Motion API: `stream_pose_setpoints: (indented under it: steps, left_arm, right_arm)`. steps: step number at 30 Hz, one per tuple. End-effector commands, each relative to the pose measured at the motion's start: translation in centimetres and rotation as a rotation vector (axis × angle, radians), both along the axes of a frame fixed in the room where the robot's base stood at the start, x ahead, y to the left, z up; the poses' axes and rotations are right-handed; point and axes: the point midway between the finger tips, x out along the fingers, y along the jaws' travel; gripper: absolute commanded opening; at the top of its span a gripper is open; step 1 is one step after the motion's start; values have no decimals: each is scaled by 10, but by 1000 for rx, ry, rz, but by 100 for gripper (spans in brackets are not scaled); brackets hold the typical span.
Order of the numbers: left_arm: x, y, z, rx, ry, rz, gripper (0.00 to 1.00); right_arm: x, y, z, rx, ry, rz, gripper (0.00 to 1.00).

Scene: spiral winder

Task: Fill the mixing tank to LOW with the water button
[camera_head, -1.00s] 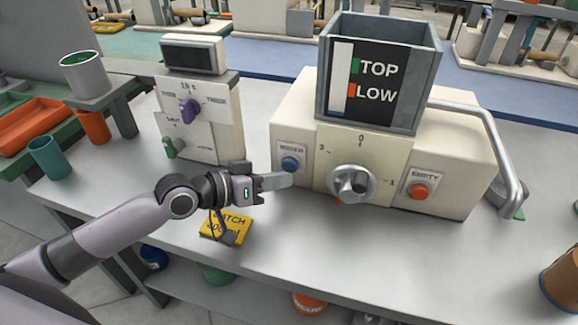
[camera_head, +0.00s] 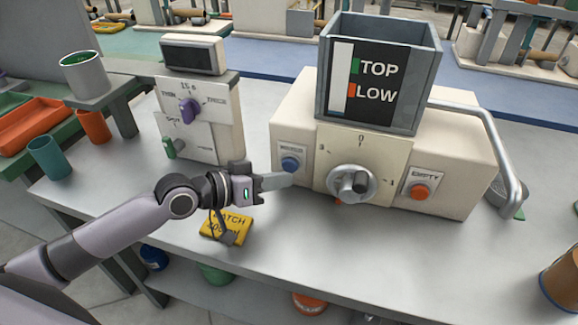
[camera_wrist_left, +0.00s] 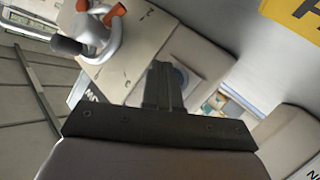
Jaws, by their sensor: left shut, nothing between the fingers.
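The mixing tank (camera_head: 424,85) is a grey open box on top of a cream machine, with a black panel marked TOP (camera_head: 378,69) and LOW (camera_head: 376,93). Its white gauge strip (camera_head: 341,65) shows blue only near the bottom, below the orange LOW mark. The blue water button (camera_head: 290,164) is on the machine's left front; it also shows partly behind my fingers in the left wrist view (camera_wrist_left: 181,76). My left gripper (camera_head: 288,180) is shut and empty, its tip just below and in front of the button. I cannot tell whether it touches. My right gripper is not in view.
A round dial (camera_head: 350,184) and an orange EMPTY button (camera_head: 420,192) are right of the water button. A curved grey handle (camera_head: 505,160) stands at the machine's right. A control box (camera_head: 210,120) is at the left, and a yellow card (camera_head: 238,225) lies below my wrist.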

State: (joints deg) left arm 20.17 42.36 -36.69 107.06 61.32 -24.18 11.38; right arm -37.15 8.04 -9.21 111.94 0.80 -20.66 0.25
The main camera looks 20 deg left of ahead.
Motion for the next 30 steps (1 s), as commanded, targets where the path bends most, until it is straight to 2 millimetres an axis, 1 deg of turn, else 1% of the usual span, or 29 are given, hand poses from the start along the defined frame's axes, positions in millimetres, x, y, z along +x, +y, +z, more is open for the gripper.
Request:
stream_pose_setpoints:
  steps: [12, 30]
  left_arm:
    - [9, -1, 0, -1, 0, -1, 0]
    - [11, 0, -1, 0, 0, 0, 0]
  right_arm:
    - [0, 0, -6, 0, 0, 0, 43]
    - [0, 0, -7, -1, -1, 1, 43]
